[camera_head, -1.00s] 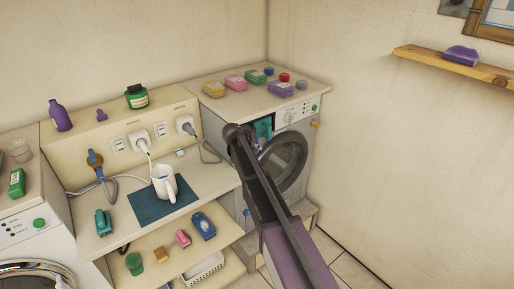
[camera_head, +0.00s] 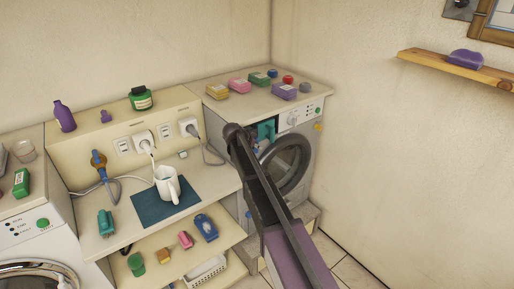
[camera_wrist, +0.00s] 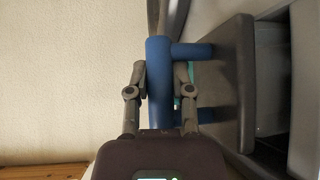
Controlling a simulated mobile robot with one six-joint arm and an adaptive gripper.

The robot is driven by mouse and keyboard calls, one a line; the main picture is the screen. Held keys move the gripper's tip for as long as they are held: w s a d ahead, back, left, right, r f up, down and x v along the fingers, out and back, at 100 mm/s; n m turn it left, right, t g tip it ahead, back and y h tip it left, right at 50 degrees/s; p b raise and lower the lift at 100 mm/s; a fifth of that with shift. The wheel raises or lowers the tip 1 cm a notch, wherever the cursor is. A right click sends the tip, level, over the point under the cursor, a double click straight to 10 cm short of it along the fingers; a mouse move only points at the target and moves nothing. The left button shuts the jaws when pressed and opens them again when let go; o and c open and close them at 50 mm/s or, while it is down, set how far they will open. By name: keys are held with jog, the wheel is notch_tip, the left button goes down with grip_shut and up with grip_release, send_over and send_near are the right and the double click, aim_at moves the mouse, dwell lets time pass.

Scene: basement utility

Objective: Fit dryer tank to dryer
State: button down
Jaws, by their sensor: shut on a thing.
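The dryer (camera_head: 303,132) is the grey front-loading machine in the right corner in the head view, with a round dark door. In the wrist view my gripper (camera_wrist: 172,88) is shut on the blue handle (camera_wrist: 160,70) of the dryer tank, which has a dark grey front plate (camera_wrist: 228,85). A lighter grey part shows behind the plate; I cannot tell how far the tank sits in the dryer. In the head view a teal patch (camera_head: 267,130) shows at the dryer's upper left, beside my arm. My arm hides most of the gripper and tank there.
Several coloured soap-like blocks (camera_head: 240,85) and small knobs lie on the dryer top. A counter to the left holds a white jug (camera_head: 167,184) on a dark mat, plugs and cables. A wooden shelf (camera_head: 455,67) is on the right wall. Floor at lower right is clear.

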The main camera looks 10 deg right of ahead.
jog(key=shift+w+a, duration=0.45)
jog(key=shift+w, duration=0.35)
jog(key=shift+c, duration=2.2)
grip_release()
jog(key=s+d+f+n+g+y, duration=0.1)
jog(key=s+d+n+g+y, duration=0.1)
jog(key=s, duration=1.1)
jog(key=s+d+f+n+g+y, duration=0.2)
jog(key=s+n, duration=0.2)
jog(key=s, duration=1)
jog(key=s+d+f+n+g+y, duration=0.2)
jog(key=s+n+y, duration=0.1)
jog(key=s, duration=1)
jog(key=shift+s+f+n, duration=0.25)
jog(key=shift+s+n, duration=0.1)
jog(key=shift+n, duration=0.05)
jog(key=shift+d, duration=0.1)
